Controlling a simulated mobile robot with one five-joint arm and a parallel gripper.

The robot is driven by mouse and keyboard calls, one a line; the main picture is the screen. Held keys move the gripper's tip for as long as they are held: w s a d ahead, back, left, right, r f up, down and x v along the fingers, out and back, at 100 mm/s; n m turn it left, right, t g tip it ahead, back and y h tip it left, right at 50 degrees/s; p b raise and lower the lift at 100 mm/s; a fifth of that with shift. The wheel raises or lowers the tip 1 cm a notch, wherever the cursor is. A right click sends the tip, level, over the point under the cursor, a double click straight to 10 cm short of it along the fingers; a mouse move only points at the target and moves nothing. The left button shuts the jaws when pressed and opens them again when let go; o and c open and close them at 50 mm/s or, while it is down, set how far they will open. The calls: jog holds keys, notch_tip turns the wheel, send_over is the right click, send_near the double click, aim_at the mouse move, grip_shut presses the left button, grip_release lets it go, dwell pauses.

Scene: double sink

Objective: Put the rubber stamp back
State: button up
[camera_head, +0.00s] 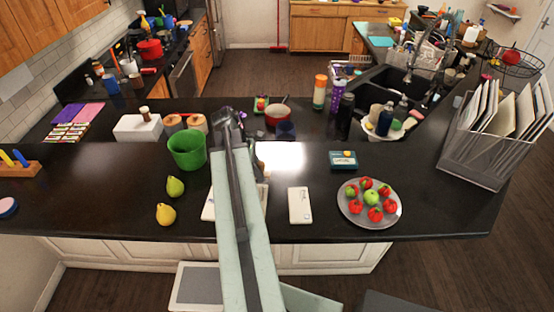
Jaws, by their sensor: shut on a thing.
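My arm reaches forward from the bottom middle over the dark counter. My gripper (250,156) is mostly behind the arm, low over the counter, just right of the green bucket. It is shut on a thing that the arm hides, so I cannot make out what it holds. I cannot clearly pick out the rubber stamp. A small dark teal box (343,160) lies on the counter to the right of the arm. A small white item with a brown top (146,114) stands on a white box (138,128) at the left.
The green bucket (187,149) and two pears (175,186) are left of the arm. A white box (300,205) and a plate of fruit (356,212) are to the right. A red pot (278,117) and bottles stand behind. Counter at the left front is mostly clear.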

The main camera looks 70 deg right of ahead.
jog(key=b, duration=0.1)
send_over(282, 161)
jog(key=w, duration=0.2)
jog(key=shift+s+a+f, duration=0.25)
jog(key=shift+a+f, duration=0.2)
jog(key=shift+f, duration=0.25)
jog(key=shift+d+b, duration=0.3)
jog(key=shift+d, duration=0.3)
notch_tip(282, 161, down, 4)
jog(key=b, duration=0.3)
jog(key=shift+s+a+b, duration=0.1)
jog(key=shift+a+b, duration=0.05)
jog(key=shift+b, duration=0.2)
jog(key=shift+r, duration=0.2)
jog(key=shift+f, duration=0.25)
jog(key=o, duration=1)
jog(key=shift+a, duration=0.2)
jog(key=shift+o, duration=0.2)
jog(key=shift+d+r, duration=0.1)
jog(key=shift+r, duration=0.1)
